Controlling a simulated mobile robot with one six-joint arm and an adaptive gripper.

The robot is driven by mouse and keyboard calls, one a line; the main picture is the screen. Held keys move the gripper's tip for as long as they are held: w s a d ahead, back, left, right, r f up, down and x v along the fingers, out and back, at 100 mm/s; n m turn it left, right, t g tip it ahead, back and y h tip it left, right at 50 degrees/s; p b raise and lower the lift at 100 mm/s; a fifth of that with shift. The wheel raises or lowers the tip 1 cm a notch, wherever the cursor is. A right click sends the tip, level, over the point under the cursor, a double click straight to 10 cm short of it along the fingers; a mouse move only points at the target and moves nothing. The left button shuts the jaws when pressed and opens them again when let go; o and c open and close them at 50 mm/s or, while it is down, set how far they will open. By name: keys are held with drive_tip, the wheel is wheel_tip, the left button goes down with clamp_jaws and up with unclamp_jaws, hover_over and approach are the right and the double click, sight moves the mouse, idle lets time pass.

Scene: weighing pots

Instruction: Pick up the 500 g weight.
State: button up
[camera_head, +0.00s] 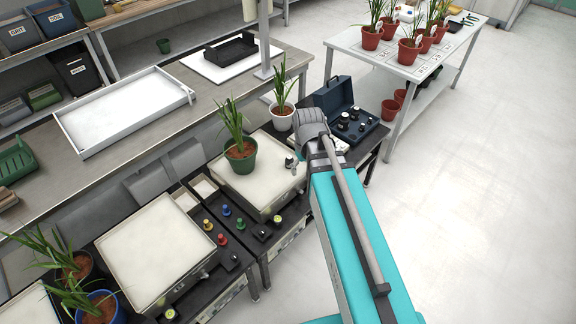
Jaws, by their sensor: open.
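An open dark blue case (334,97) stands right of the white pot, with several dark and pale-topped weights (354,115) in and beside it. I cannot read any markings, so I cannot tell which one is the 500 g weight. My teal arm reaches up from the bottom right, and its grey joint (312,125) is in front of the case's lower left side.
A green pot (240,158) with a plant stands on the rear scale (262,186). The front scale (152,248) is bare on top. Small coloured knobs or weights (226,211) stand between them. A white pot (282,117) stands behind. A white table (365,53) holds red pots. The floor at right is clear.

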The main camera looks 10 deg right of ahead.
sight(290, 157)
drive_tip(key=w+f+n+b, duration=0.4)
drive_tip(key=w+n, duration=0.3)
drive_tip(key=w, duration=0.5)
drive_tip(key=w+f+n+b, duration=0.5)
drive_tip(key=w+f+n, duration=0.1)
drive_tip(key=w, duration=0.6)
drive_tip(key=shift+w+n, duration=0.2)
drive_tip(key=shift+n, duration=0.3)
drive_tip(key=shift+f+b, duration=0.25)
drive_tip(key=shift+b, duration=0.1)
wheel_tip(290, 157, down, 8)
drive_tip(key=b, duration=0.8)
drive_tip(key=shift+s+f, duration=0.1)
drive_tip(key=shift+f, duration=0.1)
drive_tip(key=shift+f+b, duration=2.6)
drive_tip(key=shift+b, duration=0.15)
clamp_jaws()
